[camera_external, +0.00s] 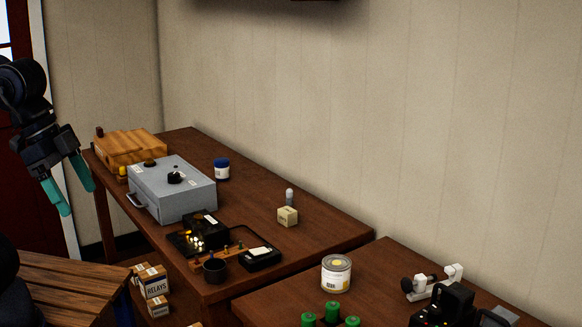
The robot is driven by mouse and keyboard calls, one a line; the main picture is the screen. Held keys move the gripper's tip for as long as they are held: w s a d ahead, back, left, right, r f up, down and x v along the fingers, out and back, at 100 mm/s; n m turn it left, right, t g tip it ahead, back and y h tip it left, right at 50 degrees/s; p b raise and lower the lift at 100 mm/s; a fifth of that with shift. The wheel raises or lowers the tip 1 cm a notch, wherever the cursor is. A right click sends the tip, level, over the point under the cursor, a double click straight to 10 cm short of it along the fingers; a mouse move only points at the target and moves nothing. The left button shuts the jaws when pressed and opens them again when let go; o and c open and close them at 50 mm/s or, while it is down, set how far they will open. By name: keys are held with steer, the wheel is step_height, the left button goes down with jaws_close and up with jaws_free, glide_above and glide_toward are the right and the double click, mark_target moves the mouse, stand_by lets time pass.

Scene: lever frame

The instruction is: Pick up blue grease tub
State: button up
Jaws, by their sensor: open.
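A small tub with a blue lid and a white label (222,169), which looks like the blue grease tub, stands upright on the far wooden table (330,222). It is just right of the grey metal box, towards the wall. My gripper (72,196) is at the left edge of the view, with its teal fingers apart and pointing down. It is empty and off the left end of the table, well apart from the tub.
The grey box (170,196) and a wooden case (130,147) stand between my gripper and the tub. Bare tabletop lies right of the tub.

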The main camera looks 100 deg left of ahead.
steer(key=w+a+r+n+y, duration=0.1)
steer(key=w+a+r+n, duration=0.1)
steer(key=w+a, duration=0.75)
steer(key=w+a+r+n, duration=0.2)
steer(key=w+a, duration=0.6)
steer(key=a, duration=0.2)
steer(key=w+a+f+n+g+y, duration=0.15)
steer(key=a+f, duration=0.25)
steer(key=a, duration=1.5)
steer(key=w+a+f+n, duration=0.25)
steer(key=a+f, duration=0.25)
steer(key=a, duration=1.4)
steer(key=n+g+y, duration=0.1)
steer(key=n+g, duration=0.1)
steer(key=n, duration=0.3)
glide_above(223, 170)
steer(key=s+d, duration=0.1)
steer(key=s, duration=0.1)
step_height(223, 170, down, 21)
steer(key=shift+t+y, duration=0.25)
steer(key=shift+s+x, duration=0.15)
steer(key=shift+x, duration=2.55)
steer(key=shift+s+x, duration=0.15)
steer(key=shift+x, duration=2.55)
steer(key=shift+a, duration=0.1)
